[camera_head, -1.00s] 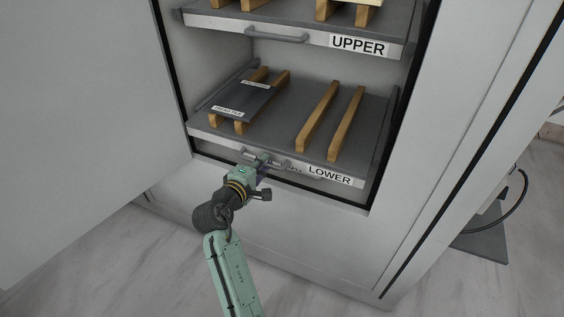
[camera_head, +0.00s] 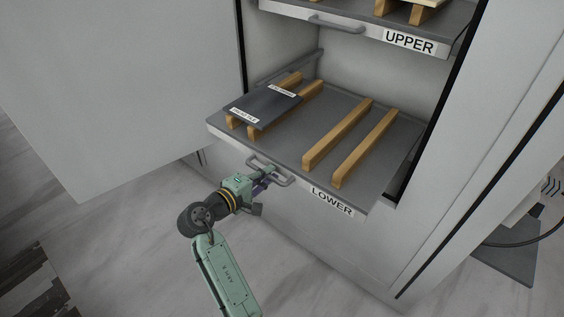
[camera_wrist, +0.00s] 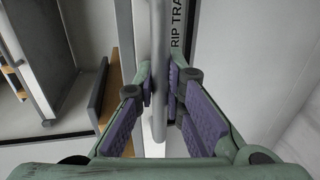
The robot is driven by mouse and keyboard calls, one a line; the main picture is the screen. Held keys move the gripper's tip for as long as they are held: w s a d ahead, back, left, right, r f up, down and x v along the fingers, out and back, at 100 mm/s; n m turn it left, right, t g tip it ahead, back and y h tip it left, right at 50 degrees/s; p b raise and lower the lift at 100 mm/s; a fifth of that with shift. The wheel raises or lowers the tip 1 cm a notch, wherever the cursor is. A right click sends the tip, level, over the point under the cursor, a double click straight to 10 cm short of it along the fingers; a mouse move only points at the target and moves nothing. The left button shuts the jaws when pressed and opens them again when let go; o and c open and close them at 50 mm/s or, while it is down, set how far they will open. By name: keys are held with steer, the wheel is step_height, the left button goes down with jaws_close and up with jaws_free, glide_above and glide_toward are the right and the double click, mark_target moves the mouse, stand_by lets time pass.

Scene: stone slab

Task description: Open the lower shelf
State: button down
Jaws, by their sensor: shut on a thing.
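The lower shelf (camera_head: 345,148) is a grey tray labelled LOWER, slid partway out of the white cabinet. It carries wooden bars and a dark labelled slab (camera_head: 263,105) at its left. Its grey bar handle (camera_head: 268,170) is on the front edge, left of the LOWER label. My green gripper (camera_head: 264,183) is at this handle. In the wrist view the handle bar (camera_wrist: 158,75) runs between the purple finger pads of my gripper (camera_wrist: 160,105), which is shut on it.
The upper shelf (camera_head: 360,27), labelled UPPER, sits inside the cabinet above. The open white door (camera_head: 120,80) stands at the left. Grey floor (camera_head: 120,220) is clear in front. A dark plate and cable (camera_head: 510,255) lie at the right.

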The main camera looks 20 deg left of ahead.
steer(key=shift+f+p+v, duration=0.15)
steer(key=shift+f+v, duration=0.1)
steer(key=shift+v, duration=0.85)
steer(key=shift+f+p+v, duration=0.15)
steer(key=shift+f+v, duration=0.05)
steer(key=shift+v, duration=0.9)
steer(key=shift+s, duration=0.1)
steer(key=c, duration=1.9)
jaws_free()
steer(key=shift+c, duration=0.2)
steer(key=shift+a, duration=0.1)
steer(key=v, duration=1.2)
steer(key=shift+f, duration=0.1)
